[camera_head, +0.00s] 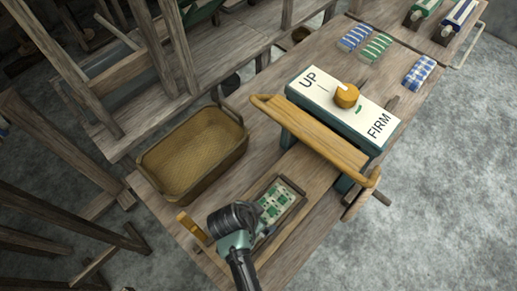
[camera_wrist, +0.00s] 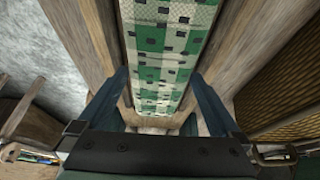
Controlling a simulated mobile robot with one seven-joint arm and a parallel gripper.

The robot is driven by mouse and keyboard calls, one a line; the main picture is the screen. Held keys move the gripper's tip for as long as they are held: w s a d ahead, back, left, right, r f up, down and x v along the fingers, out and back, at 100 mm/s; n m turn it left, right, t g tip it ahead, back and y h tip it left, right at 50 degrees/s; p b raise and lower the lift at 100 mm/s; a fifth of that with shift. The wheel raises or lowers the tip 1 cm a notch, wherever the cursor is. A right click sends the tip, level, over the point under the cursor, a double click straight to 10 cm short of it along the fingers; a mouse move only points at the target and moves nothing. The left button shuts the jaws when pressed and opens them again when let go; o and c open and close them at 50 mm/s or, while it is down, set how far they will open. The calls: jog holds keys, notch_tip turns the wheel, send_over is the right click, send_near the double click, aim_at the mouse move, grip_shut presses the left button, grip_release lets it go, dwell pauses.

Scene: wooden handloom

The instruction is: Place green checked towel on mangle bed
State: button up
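The green checked towel (camera_head: 277,202) lies flat and long in a narrow wooden frame on the bench, in front of the mangle (camera_head: 330,135). I take the wooden strip (camera_head: 312,177) leading under the mangle to be its bed. The wrist view shows the towel (camera_wrist: 162,55) between dark wooden sides. My gripper (camera_head: 247,232) is over the towel's near end. In the wrist view its two blue fingers (camera_wrist: 160,100) stand apart, one on each side of the towel; I see no contact. The head view hides the fingertips.
A woven basket (camera_head: 195,150) stands left of the towel, also at the right in the wrist view. The mangle has a panel marked UP and FIRM with a yellow knob (camera_head: 346,95). Blue and green folded cloths (camera_head: 376,47) and a blue checked cloth (camera_head: 420,72) lie farther back.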

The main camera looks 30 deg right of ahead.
jog(key=v, duration=1.2)
jog(key=w+a+r+n+t, duration=0.1)
jog(key=w+r+n+t, duration=0.45)
jog(key=w+r, duration=0.9)
jog(key=w+a+r+n+t+y, duration=0.1)
jog(key=w+r+t, duration=0.25)
jog(key=r, duration=0.55)
jog(key=w+a+r+t+y, duration=0.15)
jog(key=r+t, duration=0.25)
jog(key=r, duration=0.4)
notch_tip(320, 180, up, 16)
jog(key=s+a+n+t, duration=0.1)
jog(key=a+n+t, duration=0.15)
jog(key=t, duration=0.25)
jog(key=s+r+n+t+y, duration=0.1)
jog(key=s+r+t, duration=0.3)
jog(key=r, duration=0.5)
jog(key=s+r+n+t, duration=0.3)
jog(key=s+r+n, duration=0.1)
jog(key=s+r, duration=0.3)
notch_tip(320, 180, up, 3)
jog(key=shift+s+a+f+t+y, duration=0.15)
jog(key=shift+s+a+t+y, duration=0.05)
jog(key=shift+a+t+y, duration=0.2)
